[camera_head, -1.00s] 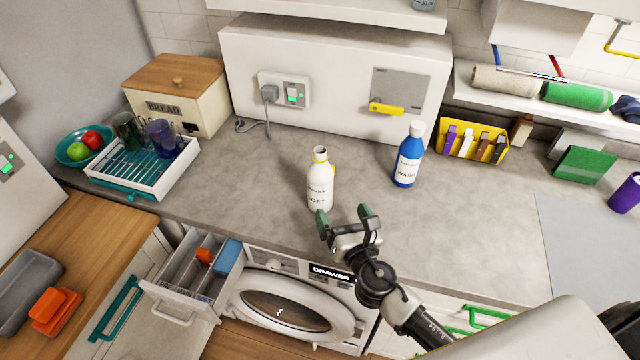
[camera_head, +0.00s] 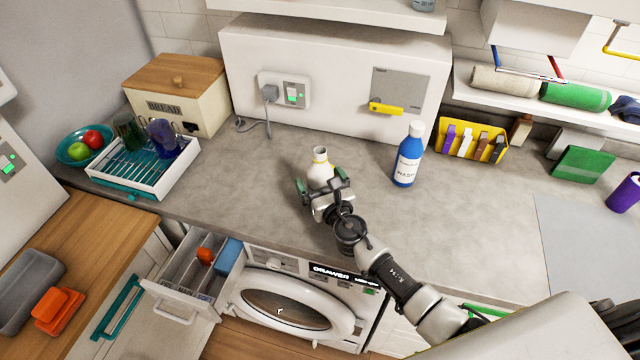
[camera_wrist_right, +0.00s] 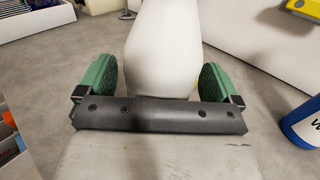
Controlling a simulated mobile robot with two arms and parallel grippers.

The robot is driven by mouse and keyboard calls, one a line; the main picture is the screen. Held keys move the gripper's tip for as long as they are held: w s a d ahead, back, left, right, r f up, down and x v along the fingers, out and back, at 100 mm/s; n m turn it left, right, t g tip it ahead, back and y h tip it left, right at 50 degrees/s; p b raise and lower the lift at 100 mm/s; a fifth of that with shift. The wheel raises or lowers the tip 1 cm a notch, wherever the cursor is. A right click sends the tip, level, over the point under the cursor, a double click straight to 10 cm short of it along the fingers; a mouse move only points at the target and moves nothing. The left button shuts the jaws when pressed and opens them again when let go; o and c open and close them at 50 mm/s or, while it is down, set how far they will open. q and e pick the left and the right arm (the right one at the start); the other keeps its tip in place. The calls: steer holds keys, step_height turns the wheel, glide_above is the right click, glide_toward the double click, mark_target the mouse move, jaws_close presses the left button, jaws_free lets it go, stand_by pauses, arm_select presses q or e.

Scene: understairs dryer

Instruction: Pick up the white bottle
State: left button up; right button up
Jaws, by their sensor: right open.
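The white bottle (camera_head: 320,168) stands upright on the grey counter, its lower part hidden behind my right gripper in the head view. My right gripper (camera_head: 320,186) is open, with its green-padded fingers on either side of the bottle. My left gripper is not in view.
A blue bottle (camera_head: 408,155) stands to the right on the counter. A white rack (camera_head: 150,180) with cups is at the left. A yellow bin (camera_head: 474,140) is behind right. Below the counter edge, a drawer (camera_head: 195,272) is open. The right-hand counter is mostly clear.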

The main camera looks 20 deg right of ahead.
steer(key=shift+c, duration=0.2)
steer(key=c, duration=1.2)
steer(key=shift+r, duration=0.1)
